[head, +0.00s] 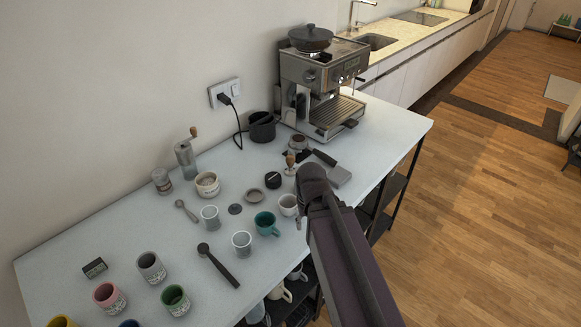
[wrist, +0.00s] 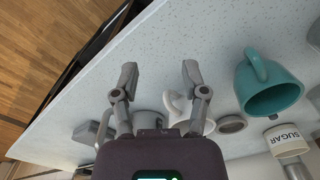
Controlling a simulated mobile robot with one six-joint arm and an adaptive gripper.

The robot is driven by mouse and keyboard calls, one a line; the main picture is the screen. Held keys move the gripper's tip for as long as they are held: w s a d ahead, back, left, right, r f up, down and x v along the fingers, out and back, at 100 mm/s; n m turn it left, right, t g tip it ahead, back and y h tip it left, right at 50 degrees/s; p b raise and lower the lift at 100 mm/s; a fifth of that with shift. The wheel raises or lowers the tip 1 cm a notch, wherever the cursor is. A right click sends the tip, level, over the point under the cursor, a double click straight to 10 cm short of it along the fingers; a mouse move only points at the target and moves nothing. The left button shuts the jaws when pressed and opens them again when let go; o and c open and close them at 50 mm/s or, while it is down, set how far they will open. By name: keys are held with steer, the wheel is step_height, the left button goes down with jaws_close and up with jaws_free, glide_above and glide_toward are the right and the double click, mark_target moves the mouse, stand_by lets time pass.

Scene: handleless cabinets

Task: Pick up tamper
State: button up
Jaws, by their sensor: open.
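The likely tamper (head: 290,162), a small upright piece with a wooden knob and a pale base, stands on the white counter (head: 120,235) in the head view, left of the knock-box-like grey block and just beyond my arm. I cannot clearly pick it out in the wrist view. My gripper (wrist: 159,72) is open and empty in the wrist view, its two fingers spread over bare counter near the edge. In the head view my arm hides most of the gripper. A white cup (wrist: 178,104) shows beside the right finger, lower in the picture.
A teal mug (head: 266,223) and a white cup (head: 288,205) stand close to my arm. A grey block (head: 340,176) and a dark-handled tool (head: 324,157) lie beyond it. An espresso machine (head: 318,90) stands at the back. Several cups crowd the left.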

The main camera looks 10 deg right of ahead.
mark_target(290, 156)
steer(key=o, duration=0.4)
steer(key=shift+o, duration=0.2)
steer(key=shift+w+r, duration=0.15)
steer(key=shift+w, duration=0.1)
steer(key=w+r+n+p, duration=0.1)
steer(key=w+r+p, duration=0.3)
steer(key=w, duration=0.5)
steer(key=w+r+p, duration=0.4)
steer(key=w+p, duration=0.1)
steer(key=w, duration=0.4)
steer(key=w+r+n+p, duration=0.1)
steer(key=w+r+p, duration=0.3)
steer(key=w, duration=0.6)
steer(key=shift+d+r+n, duration=0.3)
steer(key=shift+d+r, duration=0.05)
steer(key=shift+r, duration=0.2)
steer(key=shift+w, duration=0.1)
step_height(290, 156, down, 9)
steer(key=b, duration=0.8)
steer(key=shift+r, duration=0.15)
step_height(290, 156, down, 5)
steer(key=b, duration=0.5)
steer(key=shift+w, duration=0.15)
